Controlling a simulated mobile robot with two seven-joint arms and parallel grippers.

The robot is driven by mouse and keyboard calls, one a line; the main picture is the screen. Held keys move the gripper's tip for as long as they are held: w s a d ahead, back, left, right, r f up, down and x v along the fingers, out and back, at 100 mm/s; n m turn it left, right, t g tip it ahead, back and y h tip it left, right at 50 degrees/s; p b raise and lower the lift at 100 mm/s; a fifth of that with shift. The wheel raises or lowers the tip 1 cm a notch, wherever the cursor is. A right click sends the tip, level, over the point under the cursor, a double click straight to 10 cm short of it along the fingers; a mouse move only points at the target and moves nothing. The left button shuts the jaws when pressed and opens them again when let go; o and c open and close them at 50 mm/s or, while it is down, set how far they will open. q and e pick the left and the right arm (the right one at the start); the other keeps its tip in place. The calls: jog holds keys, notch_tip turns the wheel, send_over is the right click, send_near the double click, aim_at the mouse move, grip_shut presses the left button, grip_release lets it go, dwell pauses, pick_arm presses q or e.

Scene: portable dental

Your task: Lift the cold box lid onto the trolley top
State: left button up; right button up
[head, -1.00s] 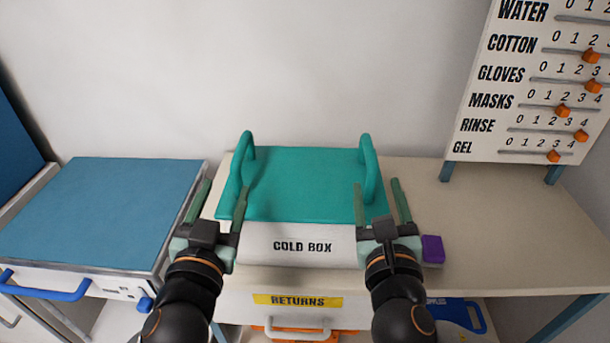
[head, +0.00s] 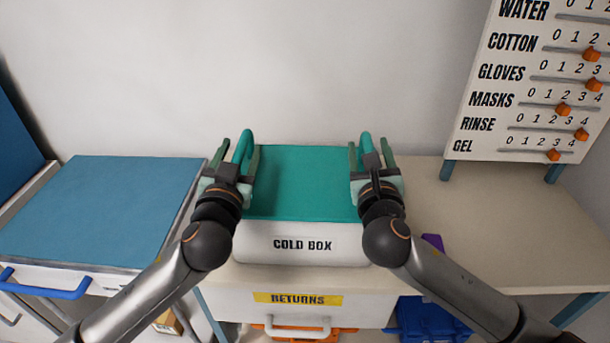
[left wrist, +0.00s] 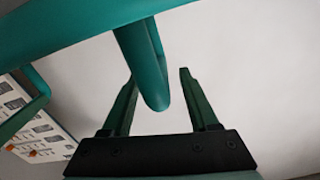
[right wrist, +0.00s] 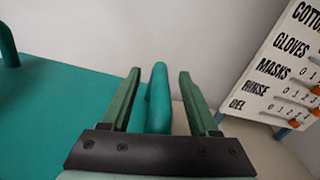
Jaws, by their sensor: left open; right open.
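The cold box (head: 268,243) is a white box on the counter with a teal lid (head: 300,182) on top. The lid has a left handle (head: 244,146) and a right handle (head: 366,143). My left gripper (head: 239,150) is open, its fingers on either side of the left handle; in the left wrist view the handle (left wrist: 150,75) comes between the fingertips. My right gripper (head: 371,150) is open around the right handle; in the right wrist view that handle (right wrist: 158,98) stands between the fingers. The trolley's blue top (head: 95,210) is clear, left of the box.
A supply board (head: 520,95) with sliders stands at the back right of the counter (head: 480,220). A purple item (head: 433,242) is partly hidden behind my right arm. A drawer labelled returns (head: 300,299) is below the box. A wall is behind.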

pick_arm(q)
jog(key=shift+w, duration=0.4)
pick_arm(e)
jog(key=shift+w, duration=0.4)
pick_arm(q)
grip_shut()
pick_arm(e)
grip_shut()
dwell(0.6)
